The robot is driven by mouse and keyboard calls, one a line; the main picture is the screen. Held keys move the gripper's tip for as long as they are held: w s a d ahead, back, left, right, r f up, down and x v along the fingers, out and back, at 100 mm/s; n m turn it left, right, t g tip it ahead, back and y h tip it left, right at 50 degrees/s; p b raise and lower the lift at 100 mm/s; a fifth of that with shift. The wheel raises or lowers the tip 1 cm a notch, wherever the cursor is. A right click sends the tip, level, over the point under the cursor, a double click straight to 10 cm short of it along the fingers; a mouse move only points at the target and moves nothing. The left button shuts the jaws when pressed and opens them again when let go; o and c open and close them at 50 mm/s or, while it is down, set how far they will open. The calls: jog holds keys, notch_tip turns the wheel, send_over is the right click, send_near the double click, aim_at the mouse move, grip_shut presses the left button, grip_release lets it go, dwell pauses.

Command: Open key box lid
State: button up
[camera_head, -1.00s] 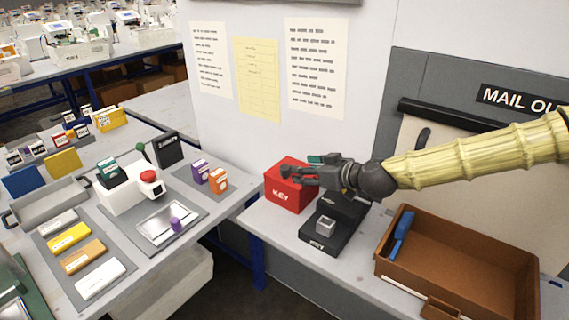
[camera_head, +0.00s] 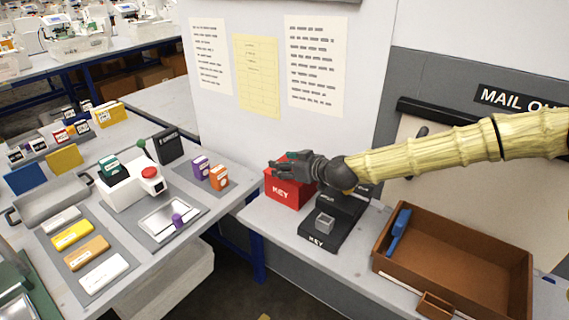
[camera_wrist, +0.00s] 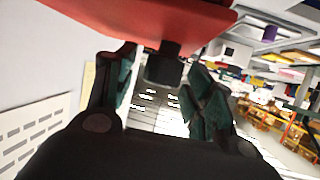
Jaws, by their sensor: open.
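The red key box (camera_head: 290,189), marked "KEY" on its front, stands on the bench against the wall panel. My gripper (camera_head: 277,170) lies across the top of the box from the right, and part of the lid is hidden behind it. In the wrist view the red box (camera_wrist: 135,20) fills the top edge, with a dark block-shaped tab (camera_wrist: 165,65) sticking out from it. The two fingers (camera_wrist: 160,92) stand apart on either side of this tab. I cannot tell whether they touch it. The lid looks closed.
A black key stand (camera_head: 325,228) with a grey block is right of the box. A brown tray (camera_head: 440,262) holding a blue item sits further right. A gap separates this bench from the left table (camera_head: 222,212), which holds several boxes and trays.

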jog(key=shift+w+a+f, duration=0.1)
jog(key=shift+w, duration=0.05)
grip_shut()
jog(key=s+a+b, duration=0.2)
jog(key=s+a, duration=0.5)
jog(key=s, duration=0.3)
jog(key=shift+a, duration=0.2)
grip_release()
jog(key=shift+s+d, duration=0.1)
